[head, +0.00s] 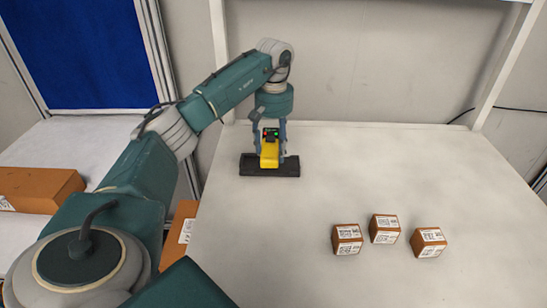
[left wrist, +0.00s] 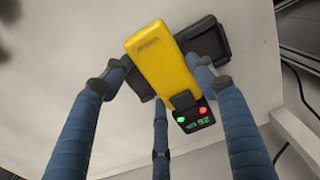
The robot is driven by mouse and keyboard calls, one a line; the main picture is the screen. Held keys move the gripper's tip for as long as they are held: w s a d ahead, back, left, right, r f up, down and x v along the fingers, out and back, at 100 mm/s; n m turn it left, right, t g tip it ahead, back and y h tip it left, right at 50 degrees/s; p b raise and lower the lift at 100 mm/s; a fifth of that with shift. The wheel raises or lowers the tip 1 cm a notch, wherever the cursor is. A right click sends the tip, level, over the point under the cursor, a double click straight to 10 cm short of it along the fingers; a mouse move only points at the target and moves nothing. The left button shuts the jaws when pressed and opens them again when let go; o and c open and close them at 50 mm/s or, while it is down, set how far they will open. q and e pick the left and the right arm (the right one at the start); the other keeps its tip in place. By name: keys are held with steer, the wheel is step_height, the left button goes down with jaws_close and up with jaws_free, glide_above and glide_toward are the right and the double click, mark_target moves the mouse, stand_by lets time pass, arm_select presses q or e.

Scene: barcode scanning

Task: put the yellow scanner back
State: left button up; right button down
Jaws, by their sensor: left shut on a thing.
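The yellow scanner (head: 269,153) is in my left gripper (head: 270,148) at the back left of the white table. It is at the black holder (head: 285,171); I cannot tell whether it rests in it. In the left wrist view the yellow scanner (left wrist: 162,66) lies between the blue fingers of my left gripper (left wrist: 160,80), its display with a red and a green light facing the camera. The black holder (left wrist: 208,43) shows behind it, partly hidden. My right gripper does not show.
Three small brown boxes with printed labels (head: 346,239), (head: 384,228), (head: 428,242) stand on the front right of the white table (head: 300,280). Larger brown boxes (head: 40,190), (head: 180,238) are at the left. The table between holder and small boxes is clear. A wall stands behind.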

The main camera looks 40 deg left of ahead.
arm_select(q)
step_height(320, 180, down, 5)
steer(key=shift+f+p, duration=0.1)
steer(key=shift+p, duration=0.45)
steer(key=shift+w, duration=0.1)
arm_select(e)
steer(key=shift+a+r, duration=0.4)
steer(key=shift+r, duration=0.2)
arm_select(q)
steer(key=shift+f, duration=0.15)
steer(key=o, duration=1.4)
steer(key=shift+c, duration=0.2)
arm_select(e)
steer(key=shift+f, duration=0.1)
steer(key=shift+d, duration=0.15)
